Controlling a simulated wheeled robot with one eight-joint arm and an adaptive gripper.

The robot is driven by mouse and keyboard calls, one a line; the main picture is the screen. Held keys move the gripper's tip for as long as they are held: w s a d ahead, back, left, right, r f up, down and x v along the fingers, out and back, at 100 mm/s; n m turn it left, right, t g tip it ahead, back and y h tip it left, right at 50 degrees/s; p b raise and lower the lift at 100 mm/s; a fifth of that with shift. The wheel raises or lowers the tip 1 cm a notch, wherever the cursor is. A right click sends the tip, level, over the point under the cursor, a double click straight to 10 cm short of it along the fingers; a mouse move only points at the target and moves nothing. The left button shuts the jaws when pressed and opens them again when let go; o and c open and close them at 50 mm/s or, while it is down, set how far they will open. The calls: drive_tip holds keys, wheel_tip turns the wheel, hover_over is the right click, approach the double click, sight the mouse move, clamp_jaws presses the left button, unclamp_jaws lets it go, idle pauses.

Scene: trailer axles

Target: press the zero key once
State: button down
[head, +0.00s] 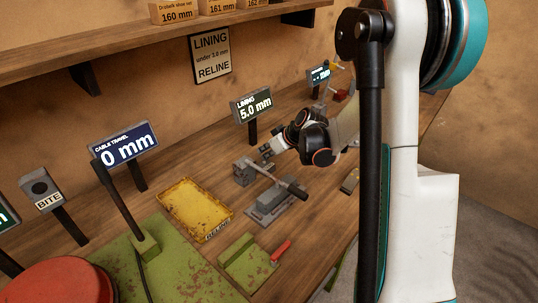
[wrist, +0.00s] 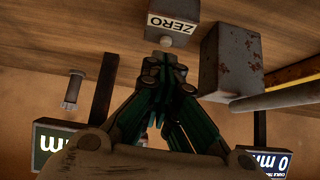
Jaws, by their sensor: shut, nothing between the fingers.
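The zero key is a small grey box with a white ZERO label (wrist: 172,22) and a pale round button (wrist: 166,41), seen at the top of the wrist view. My gripper (wrist: 164,62) is shut and empty, with its fingertips just below the button in that picture. I cannot tell whether they touch it. In the head view my gripper (head: 272,148) is low over the bench beside the LINING display (head: 252,106), which reads 5.0 mm. The zero key is mostly hidden by my gripper there.
A grey, rust-spotted block (wrist: 231,62) stands close to the right of the key in the wrist view, with rods beside it. In the head view a yellow tray (head: 187,190), a clamp fixture (head: 273,203) and a CABLE TRAVEL display (head: 124,146) reading 0 mm stand nearby.

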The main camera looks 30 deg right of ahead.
wheel_tip(320, 180, up, 3)
drive_tip(key=shift+f+p, duration=0.1)
drive_tip(key=shift+p, duration=0.4)
drive_tip(key=p+v, duration=0.2)
drive_tip(key=v, duration=0.7)
drive_tip(key=shift+s+d, duration=0.25)
drive_tip(key=shift+s, duration=0.1)
drive_tip(key=shift+a, duration=0.1)
